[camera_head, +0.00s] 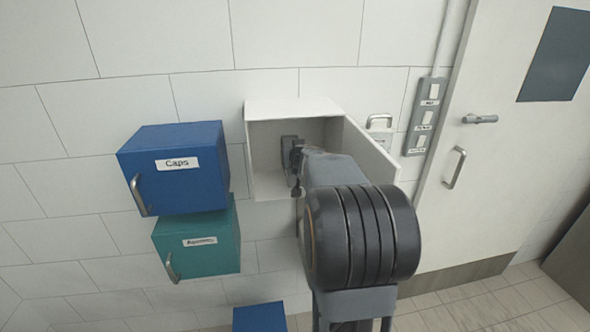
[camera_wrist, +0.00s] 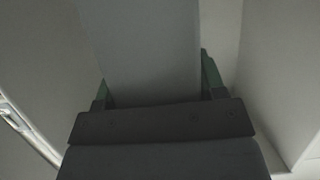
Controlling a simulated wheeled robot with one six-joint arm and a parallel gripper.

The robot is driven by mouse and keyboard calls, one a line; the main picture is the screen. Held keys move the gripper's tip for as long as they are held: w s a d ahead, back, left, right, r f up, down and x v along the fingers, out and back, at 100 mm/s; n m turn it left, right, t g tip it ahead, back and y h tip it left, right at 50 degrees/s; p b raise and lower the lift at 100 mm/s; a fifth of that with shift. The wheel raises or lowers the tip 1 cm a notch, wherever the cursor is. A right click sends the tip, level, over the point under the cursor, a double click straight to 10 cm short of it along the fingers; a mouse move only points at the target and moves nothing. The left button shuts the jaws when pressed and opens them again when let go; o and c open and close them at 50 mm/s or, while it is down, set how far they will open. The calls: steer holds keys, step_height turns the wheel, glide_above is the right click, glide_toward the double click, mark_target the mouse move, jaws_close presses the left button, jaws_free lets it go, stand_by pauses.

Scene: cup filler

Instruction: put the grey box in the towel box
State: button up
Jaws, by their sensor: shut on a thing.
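The towel box, seen as an open white wall box (camera_head: 261,108), hangs on the tiled wall in the head view, its door swung open to the right. My gripper (camera_head: 294,158) reaches inside its opening. In the wrist view my gripper (camera_wrist: 158,88) is shut on the grey box (camera_wrist: 150,45), with a green finger showing on each side of it. The far end of the grey box runs out of the top of that view. In the head view my arm hides part of the interior, and the grey box is hard to tell from the gripper there.
A blue box labelled Caps (camera_head: 172,180) and a teal box (camera_head: 205,245) hang to the left. The open white door (camera_head: 370,150) stands close on the right of my arm. Switches (camera_head: 425,118) and a room door (camera_head: 490,150) are farther right.

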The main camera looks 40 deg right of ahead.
steer(key=f+b, duration=0.2)
steer(key=f, duration=0.1)
steer(key=shift+w+d+f+b, duration=0.15)
steer(key=shift+w+f+b, duration=0.1)
steer(key=shift+w+b, duration=0.15)
steer(key=shift+f, duration=0.15)
steer(key=shift+s+f, duration=0.1)
steer(key=o, duration=1)
steer(key=shift+o, duration=0.2)
